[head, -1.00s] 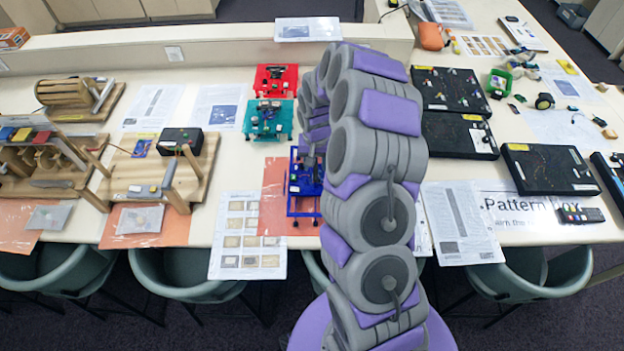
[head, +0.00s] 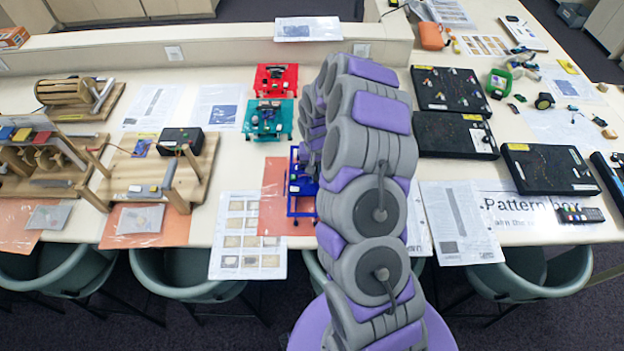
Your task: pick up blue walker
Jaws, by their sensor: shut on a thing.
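The blue walker (head: 293,206) is a small blue frame on legs near the front edge of the table, left of my arm. It stands on an orange sheet (head: 272,200). My gripper (head: 306,176) reaches down onto the top of the walker from my curled grey and purple arm. It is shut on the walker. The fingertips are small and partly hidden by my arm, as is the walker's right side.
A teal walker (head: 282,131) and a red walker (head: 291,74) stand behind the blue one. A printed sheet (head: 226,262) lies left of it. Wooden models (head: 192,197) stand farther left. Black boxes (head: 551,170) lie to the right.

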